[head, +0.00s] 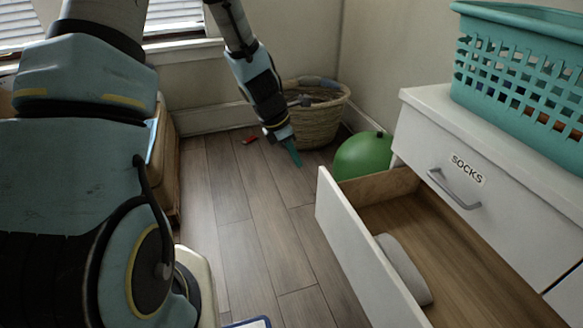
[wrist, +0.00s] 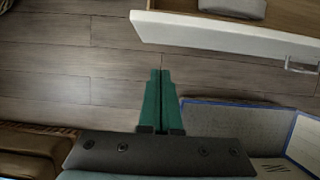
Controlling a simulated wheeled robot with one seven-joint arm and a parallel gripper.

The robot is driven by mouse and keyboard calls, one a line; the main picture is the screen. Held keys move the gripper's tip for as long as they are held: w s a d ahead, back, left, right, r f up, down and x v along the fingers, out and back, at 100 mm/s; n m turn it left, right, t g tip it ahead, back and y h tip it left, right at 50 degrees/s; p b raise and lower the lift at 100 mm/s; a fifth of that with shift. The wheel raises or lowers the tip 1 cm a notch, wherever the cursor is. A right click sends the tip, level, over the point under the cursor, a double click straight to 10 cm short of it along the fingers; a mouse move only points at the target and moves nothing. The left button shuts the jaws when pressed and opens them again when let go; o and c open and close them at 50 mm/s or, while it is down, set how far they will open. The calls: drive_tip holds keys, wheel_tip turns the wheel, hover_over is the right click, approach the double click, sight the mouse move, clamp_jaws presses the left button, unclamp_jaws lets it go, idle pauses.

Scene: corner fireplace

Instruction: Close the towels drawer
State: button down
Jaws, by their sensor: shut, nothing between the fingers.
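An open drawer (head: 345,235) juts out below the shut drawer labelled SOCKS (head: 455,180). No label shows on the open one, so I cannot read whether it is the towels drawer. A grey, rounded item (head: 403,268) lies inside it. In the wrist view, its white front panel (wrist: 225,36) crosses the upper right, with a metal handle (wrist: 300,66) at the right edge. My gripper (head: 296,158) is shut and empty over the floor, apart from the panel, near its far end. In the wrist view, its green fingers (wrist: 160,75) are together, pointing towards the panel.
A teal basket (head: 520,75) stands on the white dresser (head: 420,100). A green ball (head: 362,155) and a wicker basket (head: 318,115) are in the corner. A small red object (head: 250,141) lies on the floor. A blue-edged object (wrist: 235,122) is at the wrist view's lower right.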

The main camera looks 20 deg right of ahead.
sight(320, 175)
drive_tip(key=shift+d+f, duration=1.85)
drive_tip(key=shift+f, duration=0.2)
drive_tip(key=shift+d+f, duration=1.8)
drive_tip(key=shift+f, duration=0.2)
